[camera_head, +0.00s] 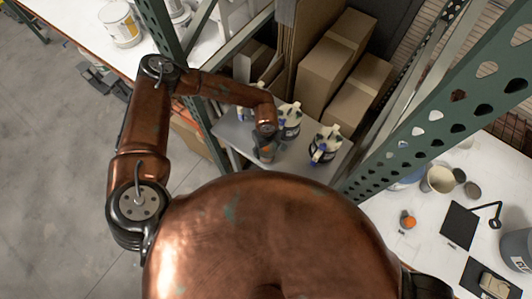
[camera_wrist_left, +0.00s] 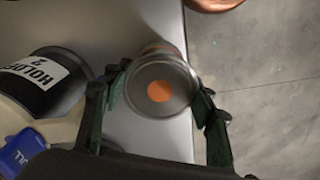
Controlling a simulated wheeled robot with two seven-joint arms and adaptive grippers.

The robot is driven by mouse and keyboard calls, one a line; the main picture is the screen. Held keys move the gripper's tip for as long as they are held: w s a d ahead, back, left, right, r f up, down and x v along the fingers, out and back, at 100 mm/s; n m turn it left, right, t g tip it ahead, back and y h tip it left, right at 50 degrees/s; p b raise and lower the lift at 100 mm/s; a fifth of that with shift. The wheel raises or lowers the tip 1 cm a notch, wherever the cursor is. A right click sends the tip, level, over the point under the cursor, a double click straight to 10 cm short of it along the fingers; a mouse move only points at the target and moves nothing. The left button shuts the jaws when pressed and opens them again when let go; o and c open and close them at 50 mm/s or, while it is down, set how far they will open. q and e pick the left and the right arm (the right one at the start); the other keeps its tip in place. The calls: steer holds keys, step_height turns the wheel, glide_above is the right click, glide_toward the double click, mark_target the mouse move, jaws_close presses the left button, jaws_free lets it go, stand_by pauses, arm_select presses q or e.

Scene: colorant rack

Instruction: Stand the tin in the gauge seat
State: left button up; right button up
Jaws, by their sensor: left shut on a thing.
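My left gripper (camera_wrist_left: 160,98) is shut on a round tin with a metal lid and an orange dot (camera_wrist_left: 159,91). Its green fingers press on both sides of the tin. In the head view my left arm reaches into the rack and the left gripper (camera_head: 265,148) is small and dark above a grey shelf, with a bit of orange showing on it. I cannot tell whether the tin touches the shelf. I cannot make out the gauge seat for certain; the white bench (camera_head: 440,185) at the right carries several small items. My right gripper is not in view.
A dark container labelled HOLDEX (camera_wrist_left: 40,82) is left of the tin. Green rack posts (camera_head: 440,110) and cardboard boxes (camera_head: 328,70) surround the shelf. An orange-topped item (camera_head: 408,220) sits on the bench.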

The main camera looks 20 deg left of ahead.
arm_select(q)
steer(key=c, duration=0.3)
jaws_close()
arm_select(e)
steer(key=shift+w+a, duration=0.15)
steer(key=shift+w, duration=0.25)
arm_select(q)
steer(key=shift+w, duration=0.1)
steer(key=shift+r, duration=0.45)
step_height(320, 180, up, 2)
steer(key=shift+b, duration=0.4)
steer(key=shift+s+d+r, duration=0.15)
steer(key=shift+s+r, duration=0.05)
steer(key=shift+r, duration=0.1)
steer(key=s+d+r+b, duration=0.6)
steer(key=s+d+r, duration=0.2)
steer(key=s+r, duration=0.1)
steer(key=shift+s+r, duration=0.15)
steer(key=shift+s, duration=0.75)
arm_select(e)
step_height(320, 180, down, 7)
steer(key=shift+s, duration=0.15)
